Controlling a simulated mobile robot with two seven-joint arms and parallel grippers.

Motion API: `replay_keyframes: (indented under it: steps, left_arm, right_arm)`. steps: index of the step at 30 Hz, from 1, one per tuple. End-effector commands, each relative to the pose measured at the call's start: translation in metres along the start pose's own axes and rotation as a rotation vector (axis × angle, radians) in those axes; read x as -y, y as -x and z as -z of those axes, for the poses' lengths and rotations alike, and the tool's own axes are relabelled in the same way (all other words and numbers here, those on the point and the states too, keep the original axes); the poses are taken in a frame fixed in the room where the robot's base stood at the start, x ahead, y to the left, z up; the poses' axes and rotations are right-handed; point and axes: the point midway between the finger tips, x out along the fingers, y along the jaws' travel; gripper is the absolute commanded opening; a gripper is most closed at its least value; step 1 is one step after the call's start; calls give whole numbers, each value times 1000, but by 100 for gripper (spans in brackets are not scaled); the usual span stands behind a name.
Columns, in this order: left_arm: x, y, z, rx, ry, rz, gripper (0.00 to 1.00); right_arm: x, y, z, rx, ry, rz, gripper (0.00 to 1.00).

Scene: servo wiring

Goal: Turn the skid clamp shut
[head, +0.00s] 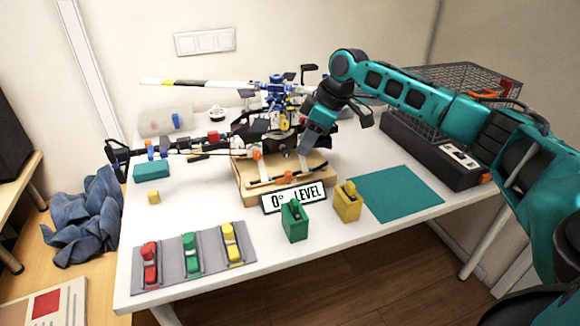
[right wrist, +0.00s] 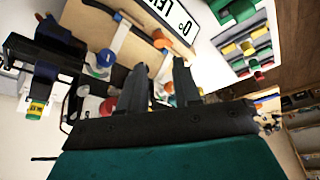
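A model helicopter (head: 285,125) stands on a wooden board (head: 250,198). A dark skid tube with orange parts (head: 288,177) crosses white strips on the board. I take these strips to be the skid clamp parts; one white strip (right wrist: 122,36) also shows in the right wrist view. Whether the clamp is turned shut cannot be told. My right gripper (head: 303,150) points down at the board's right rear, beside the helicopter. In the right wrist view my right gripper (right wrist: 160,68) has its fingers apart, near a strip with an orange part (right wrist: 162,42). My left gripper is out of view.
A grey tray (head: 212,264) holds red, green and yellow pieces. A teal mat (head: 396,193) lies right; a wire basket (head: 455,85) is behind.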

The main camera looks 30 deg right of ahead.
Motion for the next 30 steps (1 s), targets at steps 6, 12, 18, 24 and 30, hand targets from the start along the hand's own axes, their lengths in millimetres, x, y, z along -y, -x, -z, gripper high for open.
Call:
replay_keyframes:
  steps: [6,12,18,24,30]
  left_arm:
    - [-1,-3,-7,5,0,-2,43]
    - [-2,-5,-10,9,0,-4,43]
    - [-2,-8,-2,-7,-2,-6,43]
    - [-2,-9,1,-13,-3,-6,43]
    - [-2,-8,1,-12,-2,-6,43]
  right_arm:
    - [1,-50,-1,3,0,1,33]
    - [0,-81,0,1,0,0,33]
    - [0,-93,0,0,0,-1,33]
    - [0,-94,0,1,0,-1,33]
    - [0,-94,0,1,0,-1,21]
